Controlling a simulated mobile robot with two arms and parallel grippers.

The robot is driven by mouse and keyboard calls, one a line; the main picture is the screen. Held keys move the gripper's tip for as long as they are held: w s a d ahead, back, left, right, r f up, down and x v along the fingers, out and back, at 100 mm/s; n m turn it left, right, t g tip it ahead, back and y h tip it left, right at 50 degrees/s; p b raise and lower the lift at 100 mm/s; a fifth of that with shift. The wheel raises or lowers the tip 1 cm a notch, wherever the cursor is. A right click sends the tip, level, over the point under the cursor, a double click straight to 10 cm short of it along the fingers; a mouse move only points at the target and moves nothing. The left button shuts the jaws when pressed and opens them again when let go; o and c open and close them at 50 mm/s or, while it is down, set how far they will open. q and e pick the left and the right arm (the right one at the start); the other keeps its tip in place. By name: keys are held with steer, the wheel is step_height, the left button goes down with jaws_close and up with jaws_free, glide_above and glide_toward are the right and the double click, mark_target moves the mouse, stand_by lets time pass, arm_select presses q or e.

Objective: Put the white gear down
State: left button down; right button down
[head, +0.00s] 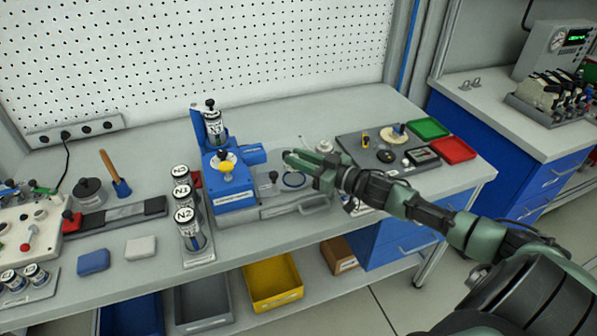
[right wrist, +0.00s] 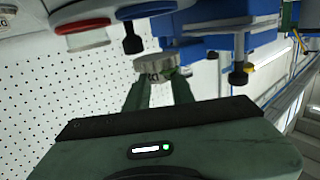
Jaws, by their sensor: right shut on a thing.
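My right gripper (head: 303,163) reaches in from the right, over the workbench just right of the blue press fixture (head: 235,195). In the right wrist view its two fingers (right wrist: 160,85) are shut on a pale, round, toothed piece, the white gear (right wrist: 152,66). In the head view the fingers mostly hide the gear. I cannot tell whether the gear touches anything underneath. My left gripper is not in view.
A dark tray (head: 372,163) with small parts stands right of the gripper, beside green (head: 428,128) and red (head: 453,150) trays. Labelled canisters (head: 187,215) stand left of the fixture. Yellow (head: 272,283) and grey bins sit below the bench.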

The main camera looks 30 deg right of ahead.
mark_target(299, 182)
step_height(299, 182, down, 4)
steer(key=shift+r, duration=0.1)
steer(key=shift+f+p, duration=0.4)
steer(key=shift+f, duration=0.25)
steer(key=c, duration=1.2)
jaws_free()
steer(key=shift+f, duration=0.1)
